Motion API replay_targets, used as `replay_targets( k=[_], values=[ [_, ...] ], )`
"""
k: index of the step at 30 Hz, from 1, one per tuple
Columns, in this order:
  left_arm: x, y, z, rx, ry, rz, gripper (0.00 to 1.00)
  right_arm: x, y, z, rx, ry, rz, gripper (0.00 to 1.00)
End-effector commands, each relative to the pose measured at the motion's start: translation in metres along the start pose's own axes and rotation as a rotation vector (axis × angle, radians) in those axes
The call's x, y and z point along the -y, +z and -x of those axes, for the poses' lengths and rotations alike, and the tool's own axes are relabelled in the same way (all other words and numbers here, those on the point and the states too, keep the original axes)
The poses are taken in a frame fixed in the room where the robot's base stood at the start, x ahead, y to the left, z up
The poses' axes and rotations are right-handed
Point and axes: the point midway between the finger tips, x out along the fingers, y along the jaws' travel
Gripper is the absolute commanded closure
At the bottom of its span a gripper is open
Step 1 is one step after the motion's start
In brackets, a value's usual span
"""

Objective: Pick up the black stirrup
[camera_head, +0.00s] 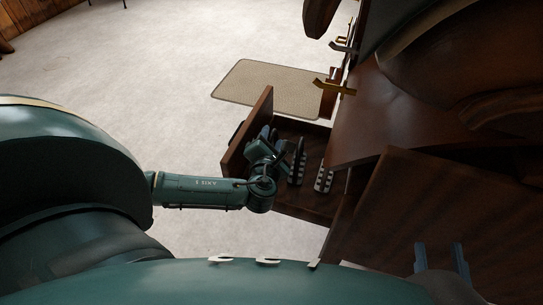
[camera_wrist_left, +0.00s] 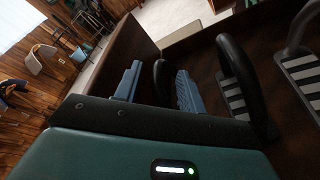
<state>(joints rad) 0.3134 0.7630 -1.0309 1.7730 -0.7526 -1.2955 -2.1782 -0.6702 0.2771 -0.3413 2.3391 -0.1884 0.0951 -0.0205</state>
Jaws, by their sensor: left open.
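An open wooden drawer (camera_head: 262,120) holds several stirrups. In the left wrist view a black stirrup's arch (camera_wrist_left: 162,78) stands between the two blue-grey fingers of my left gripper (camera_wrist_left: 158,88), which is open; I cannot tell whether they touch it. A second dark stirrup (camera_wrist_left: 238,78) with a striped tread stands just to the right, and a greyer one (camera_wrist_left: 302,72) stands beyond it. In the head view my left gripper (camera_head: 268,143) reaches into the drawer and partly hides the nearest stirrup. My right gripper (camera_head: 442,258) is at the lower right, fingers apart and empty.
The drawer walls close in around my left gripper. A dark wooden cabinet (camera_head: 375,115) with brass hooks (camera_head: 334,87) stands to the right. A beige mat (camera_head: 265,88) lies on the pale floor (camera_head: 170,70) behind. The floor at left is clear.

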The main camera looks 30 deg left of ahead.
Motion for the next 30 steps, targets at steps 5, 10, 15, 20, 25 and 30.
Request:
replay_targets(
  k=[5,10,15,20,25,30],
  values=[
    [0.001,-0.001,-0.018,-0.001,0.000,0.000,0.60,0.000,0.001,-0.002,-0.013,0.000,-0.021,0.64],
    [0.000,0.000,-0.019,-0.001,-0.001,0.001,0.60,0.000,-0.001,-0.002,-0.013,0.000,-0.023,0.64],
    [0.000,-0.001,-0.019,-0.002,-0.001,0.001,0.68,0.000,-0.001,-0.002,-0.013,0.000,-0.022,0.64],
    [0.000,-0.001,-0.018,-0.002,-0.002,0.001,0.81,0.000,-0.001,-0.002,-0.013,0.000,-0.022,0.64],
    [0.000,-0.001,-0.018,-0.002,-0.002,0.002,0.95,0.000,-0.001,-0.002,-0.012,0.000,-0.022,0.64],
    [0.000,-0.001,-0.018,-0.002,-0.002,0.001,1.00,-0.001,-0.001,-0.002,-0.012,0.000,-0.022,0.64]
  ],
)
